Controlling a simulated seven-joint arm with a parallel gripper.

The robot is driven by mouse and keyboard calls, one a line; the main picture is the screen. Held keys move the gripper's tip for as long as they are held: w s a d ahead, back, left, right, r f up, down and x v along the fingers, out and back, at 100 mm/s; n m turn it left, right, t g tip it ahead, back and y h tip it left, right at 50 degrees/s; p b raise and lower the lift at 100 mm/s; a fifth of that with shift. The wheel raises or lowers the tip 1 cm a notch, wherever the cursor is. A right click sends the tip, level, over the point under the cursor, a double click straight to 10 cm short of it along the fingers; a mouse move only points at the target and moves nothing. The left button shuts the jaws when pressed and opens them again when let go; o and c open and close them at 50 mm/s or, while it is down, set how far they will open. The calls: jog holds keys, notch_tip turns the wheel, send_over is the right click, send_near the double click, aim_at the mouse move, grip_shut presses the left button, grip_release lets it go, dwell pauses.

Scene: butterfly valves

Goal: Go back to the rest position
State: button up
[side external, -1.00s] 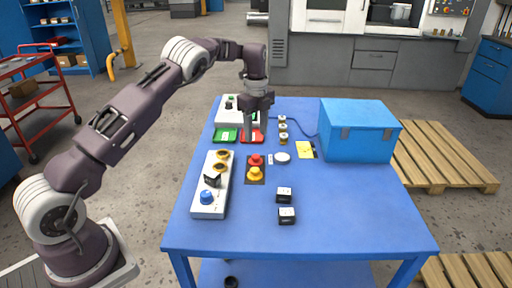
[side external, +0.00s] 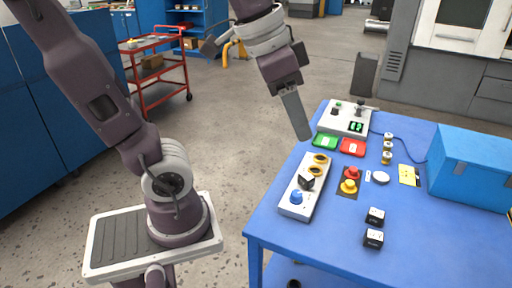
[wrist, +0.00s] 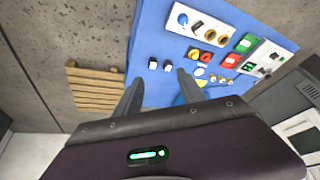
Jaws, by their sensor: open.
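The white valve panel (side external: 296,208) lies on the table with a blue knob (side external: 296,196), a black knob (side external: 307,182) and two yellow-brown rings (side external: 319,164). The panel also shows in the wrist view (wrist: 192,32).
A green tray (side external: 325,142) and a red tray (side external: 352,148) lie by a white box (side external: 346,117). A red cart (side external: 158,75) stands behind; floor between is clear.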

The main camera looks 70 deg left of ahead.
jog(key=s+d+f+n+t, duration=0.1)
jog(key=s+f+n, duration=0.1)
jog(key=s+f, duration=0.2)
jog(key=s, duration=0.3)
jog(key=shift+s+f+n, duration=0.25)
jog(key=shift+s+n, duration=0.05)
jog(key=shift+n, duration=0.1)
jog(key=shift+o, duration=0.2)
dwell(0.9)
